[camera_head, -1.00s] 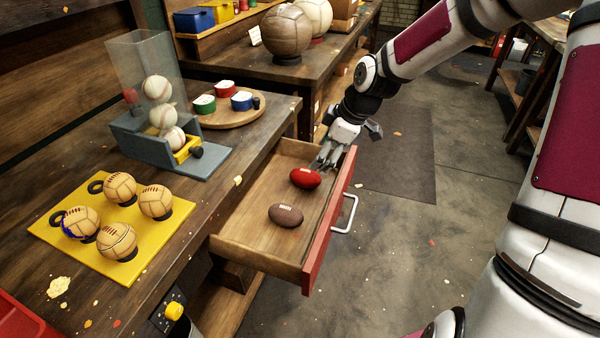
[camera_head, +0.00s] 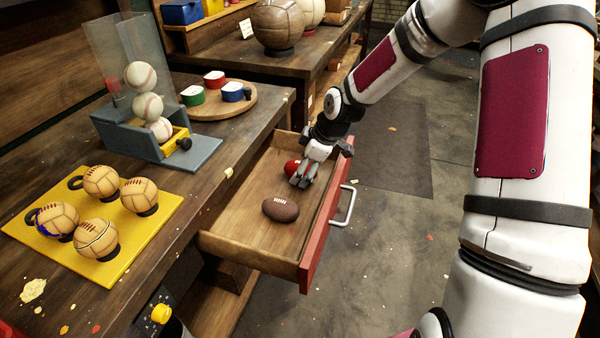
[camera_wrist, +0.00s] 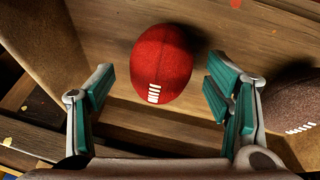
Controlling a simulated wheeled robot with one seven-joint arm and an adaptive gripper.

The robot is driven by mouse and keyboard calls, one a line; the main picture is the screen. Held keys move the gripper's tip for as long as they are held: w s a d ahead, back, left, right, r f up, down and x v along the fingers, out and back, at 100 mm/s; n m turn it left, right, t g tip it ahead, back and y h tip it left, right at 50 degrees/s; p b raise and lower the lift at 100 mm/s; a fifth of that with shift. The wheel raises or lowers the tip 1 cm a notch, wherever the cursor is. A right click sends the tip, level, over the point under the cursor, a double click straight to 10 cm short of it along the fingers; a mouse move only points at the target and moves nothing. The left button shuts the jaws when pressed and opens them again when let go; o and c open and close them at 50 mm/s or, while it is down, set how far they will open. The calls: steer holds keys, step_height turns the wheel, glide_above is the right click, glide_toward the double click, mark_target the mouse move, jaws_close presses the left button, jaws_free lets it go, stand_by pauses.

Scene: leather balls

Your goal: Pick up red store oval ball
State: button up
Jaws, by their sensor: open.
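The red oval ball (camera_wrist: 162,62) with white laces lies on the drawer floor in the wrist view. It sits between and just beyond the two fingers of my gripper (camera_wrist: 160,95), which is open and empty. In the head view the red ball (camera_head: 291,167) shows only in part, as my gripper (camera_head: 303,181) covers much of it from above. The open drawer (camera_head: 250,235) holds it, along with a brown oval ball (camera_head: 281,209) nearer the camera. In the wrist view the brown ball (camera_wrist: 291,105) lies right of my right finger.
The drawer has a red front with a metal handle (camera_head: 346,206). The workbench to the left carries a yellow tray (camera_head: 110,259) with several tan balls, a baseball dispenser (camera_head: 155,140) and a round board (camera_head: 240,108) with small pots.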

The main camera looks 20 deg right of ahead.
steer(key=shift+w+a+f, duration=0.15)
steer(key=shift+w+f, duration=0.05)
steer(key=shift+f, duration=0.25)
steer(key=c, duration=1.3)
steer(key=shift+o, duration=0.2)
steer(key=shift+r, duration=0.15)
